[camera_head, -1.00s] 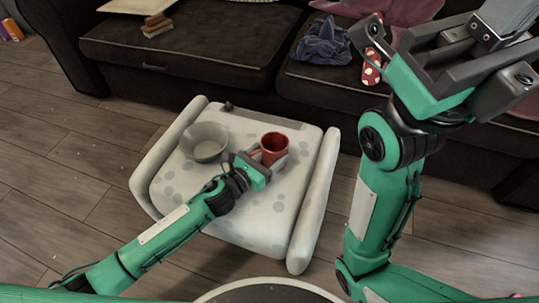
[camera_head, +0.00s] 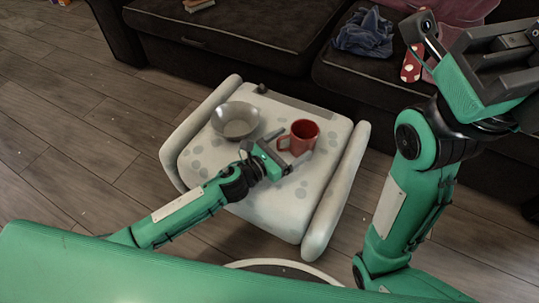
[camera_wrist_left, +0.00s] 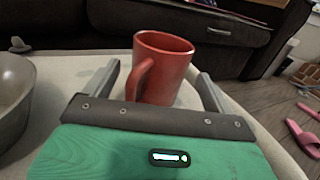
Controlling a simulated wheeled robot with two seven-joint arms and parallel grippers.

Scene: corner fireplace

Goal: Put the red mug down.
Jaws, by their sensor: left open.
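The red mug (camera_head: 304,135) stands upright on the pale spotted seat (camera_head: 262,205), right of centre. Its handle points left and toward my left gripper (camera_head: 279,153), which is open just in front of it. In the left wrist view the mug (camera_wrist_left: 172,62) stands beyond the gripper's palm, with its handle toward the camera and the two fingers (camera_wrist_left: 157,88) spread on either side, apart from it. My right gripper (camera_head: 468,52) is raised high at the upper right, away from the seat; whether its jaws are open is unclear.
A grey bowl (camera_head: 236,121) sits on the seat left of the mug, also in the left wrist view (camera_wrist_left: 14,100). Raised padded arms flank the seat. A dark sofa (camera_head: 245,50) stands behind, with a blue cloth (camera_head: 364,34) on it. Pink slippers (camera_wrist_left: 302,138) lie on the floor.

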